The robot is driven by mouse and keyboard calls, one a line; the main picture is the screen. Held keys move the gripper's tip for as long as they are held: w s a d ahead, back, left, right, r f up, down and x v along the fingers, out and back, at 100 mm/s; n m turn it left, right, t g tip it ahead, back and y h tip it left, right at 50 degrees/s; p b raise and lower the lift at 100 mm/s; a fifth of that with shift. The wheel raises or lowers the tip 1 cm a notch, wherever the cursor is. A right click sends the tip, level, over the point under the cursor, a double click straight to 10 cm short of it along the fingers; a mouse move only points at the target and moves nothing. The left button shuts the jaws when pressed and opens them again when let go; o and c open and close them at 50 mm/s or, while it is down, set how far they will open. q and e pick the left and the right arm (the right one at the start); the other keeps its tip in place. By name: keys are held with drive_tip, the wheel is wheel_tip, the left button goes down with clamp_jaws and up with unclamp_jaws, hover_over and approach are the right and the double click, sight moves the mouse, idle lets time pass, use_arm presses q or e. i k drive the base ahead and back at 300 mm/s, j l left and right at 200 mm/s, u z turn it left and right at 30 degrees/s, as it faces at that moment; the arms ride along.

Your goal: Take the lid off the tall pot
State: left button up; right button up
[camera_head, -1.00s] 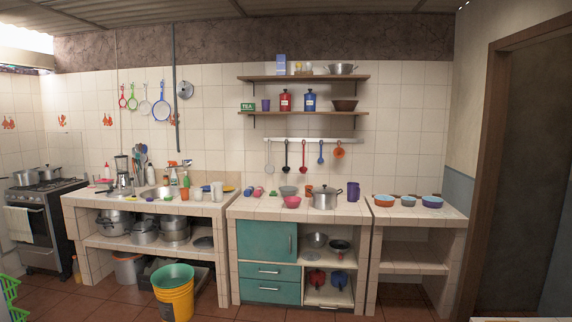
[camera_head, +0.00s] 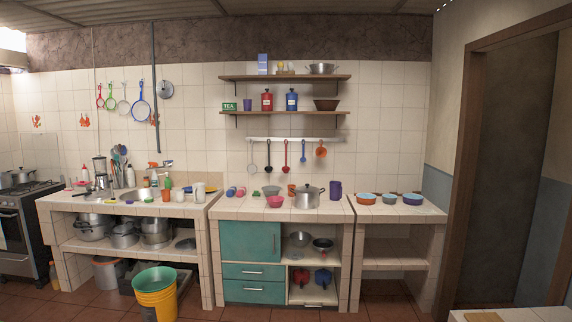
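A tall silver pot (camera_head: 307,200) with a lid (camera_head: 308,189) on it stands on the middle tiled counter (camera_head: 240,211), near its right end. Several other pots sit on the shelf under the left counter, and pots also stand on the stove at the far left; I cannot tell whether these have lids. Neither of my grippers is in view.
A pink bowl (camera_head: 275,202) stands left of the pot and a purple cup (camera_head: 335,190) behind it to the right. Several bowls (camera_head: 412,198) stand on the right counter. A yellow bucket (camera_head: 155,295) is on the floor at the left. A pale surface (camera_head: 520,314) shows at the lower right. Floor before the middle counter looks clear.

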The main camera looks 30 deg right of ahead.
sight(306, 188)
drive_tip(key=i+l+z, duration=0.55)
drive_tip(key=i, duration=0.45)
drive_tip(key=i+l+z, duration=0.3)
drive_tip(key=i, duration=0.2)
drive_tip(key=i+z, duration=0.3)
drive_tip(key=i, duration=0.2)
